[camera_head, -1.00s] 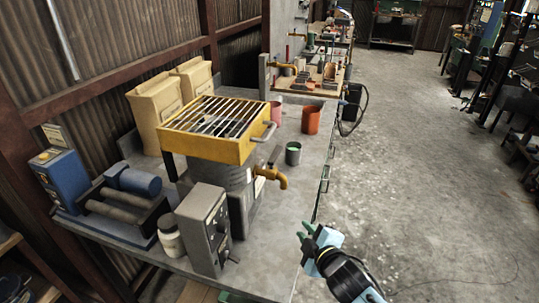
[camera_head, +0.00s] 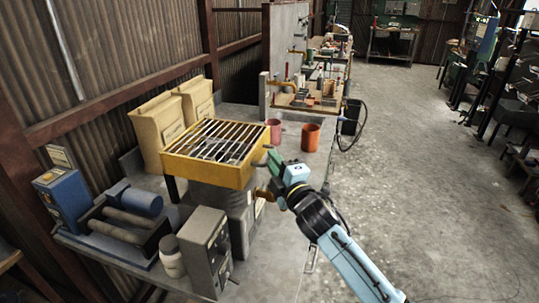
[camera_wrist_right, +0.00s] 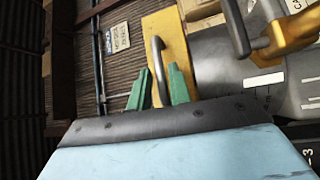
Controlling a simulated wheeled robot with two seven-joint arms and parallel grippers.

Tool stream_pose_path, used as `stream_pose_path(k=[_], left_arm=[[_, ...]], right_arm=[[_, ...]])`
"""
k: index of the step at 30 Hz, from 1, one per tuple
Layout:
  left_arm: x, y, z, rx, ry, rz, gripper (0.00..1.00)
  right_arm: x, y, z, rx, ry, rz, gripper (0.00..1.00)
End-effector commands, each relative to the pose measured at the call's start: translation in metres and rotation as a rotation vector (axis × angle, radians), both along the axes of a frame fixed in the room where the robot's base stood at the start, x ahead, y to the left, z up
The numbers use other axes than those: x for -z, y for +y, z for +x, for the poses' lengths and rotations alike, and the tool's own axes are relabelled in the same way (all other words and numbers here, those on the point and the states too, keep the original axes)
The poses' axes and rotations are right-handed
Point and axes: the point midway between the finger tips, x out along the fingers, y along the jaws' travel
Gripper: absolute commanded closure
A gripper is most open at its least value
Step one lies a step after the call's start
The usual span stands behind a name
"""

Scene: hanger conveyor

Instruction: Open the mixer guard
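The mixer guard (camera_head: 221,174) is a yellow frame with a barred top, lying closed and level over the grey mixer body (camera_head: 235,206). Its front handle is mostly hidden by my right gripper (camera_head: 273,163) in the head view. In the right wrist view the grey handle (camera_wrist_right: 157,58) stands out from the guard's yellow front (camera_wrist_right: 175,45). My right gripper's green fingers (camera_wrist_right: 160,84) are apart, one on each side of the handle's lower end. I cannot tell whether they touch it. My left gripper is not in view.
Cream bags (camera_head: 160,132) stand behind the guard. An orange cup (camera_head: 311,137) and a pink cup (camera_head: 274,131) stand to its right. A grey control box (camera_head: 205,251) and a white jar (camera_head: 170,256) are in front. The floor to the right is clear.

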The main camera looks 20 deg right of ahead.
Motion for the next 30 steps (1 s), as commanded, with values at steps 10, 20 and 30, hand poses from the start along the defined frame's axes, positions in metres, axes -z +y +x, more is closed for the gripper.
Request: stream_pose_path(k=[10, 20, 30], left_arm=[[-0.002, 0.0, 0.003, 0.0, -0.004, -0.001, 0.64], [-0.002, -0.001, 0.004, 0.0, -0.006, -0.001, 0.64], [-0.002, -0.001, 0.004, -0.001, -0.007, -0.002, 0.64]], right_arm=[[-0.003, 0.005, 0.026, 0.0, 0.0, 0.002, 0.8], [-0.003, 0.005, 0.027, 0.0, 0.0, 0.001, 0.89], [-0.003, 0.005, 0.026, 0.0, 0.0, 0.001, 1.0]])
